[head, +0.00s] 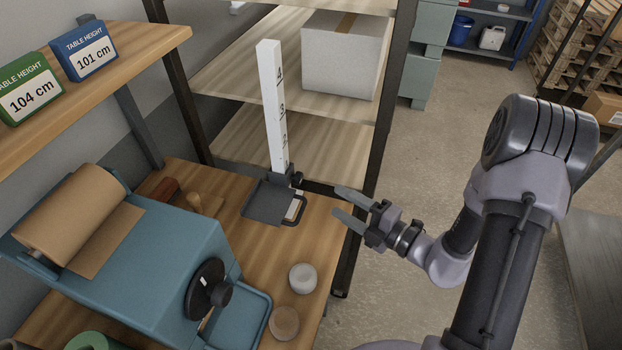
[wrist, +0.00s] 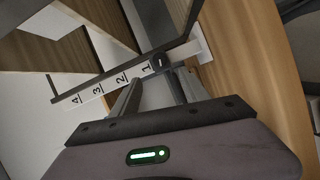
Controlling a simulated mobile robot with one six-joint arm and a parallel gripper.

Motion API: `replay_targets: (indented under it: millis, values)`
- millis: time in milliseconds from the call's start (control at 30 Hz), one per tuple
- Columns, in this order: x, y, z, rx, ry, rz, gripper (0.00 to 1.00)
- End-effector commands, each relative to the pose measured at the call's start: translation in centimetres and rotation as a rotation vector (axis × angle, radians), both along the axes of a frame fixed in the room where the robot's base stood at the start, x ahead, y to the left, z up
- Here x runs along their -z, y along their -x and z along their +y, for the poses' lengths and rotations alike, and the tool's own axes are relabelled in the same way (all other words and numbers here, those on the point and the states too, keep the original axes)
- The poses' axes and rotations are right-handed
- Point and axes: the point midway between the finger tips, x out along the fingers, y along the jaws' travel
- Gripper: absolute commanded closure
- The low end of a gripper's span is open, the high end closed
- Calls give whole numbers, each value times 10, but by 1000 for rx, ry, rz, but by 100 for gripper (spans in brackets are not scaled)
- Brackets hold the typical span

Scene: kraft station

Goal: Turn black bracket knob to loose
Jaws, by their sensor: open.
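A white upright post (head: 271,100) marked with numbers stands at the far end of the wooden bench, with a dark bracket (head: 264,205) low on it. The black bracket knob (head: 297,179) is small at the right side of the post. In the wrist view the round black knob (wrist: 159,62) shows a short pale mark and sits beside the number 1. My gripper (head: 343,204) is right of the bracket, its two fingers apart and empty. In the wrist view my gripper (wrist: 154,82) points at the knob, with fingertips just short of it. Contact is not visible.
A blue machine (head: 175,260) with a brown paper roll (head: 72,215) and a black handwheel (head: 205,288) fills the bench's left. Two small round items, one white (head: 302,278) and one tan (head: 284,323), lie near the bench edge. Shelving (head: 300,135) stands behind the post.

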Motion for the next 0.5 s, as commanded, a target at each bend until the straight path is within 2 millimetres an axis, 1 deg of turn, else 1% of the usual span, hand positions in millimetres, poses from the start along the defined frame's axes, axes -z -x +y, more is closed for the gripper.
replay_targets:
  millis: [33, 233, 400, 500]
  values:
    - [3, -8, 12, -8, 1, -3, 47]
    - [7, -45, 49, -6, 2, -5, 47]
    - [8, -70, 73, -3, 2, -5, 47]
    - [9, -80, 82, -2, 2, -5, 47]
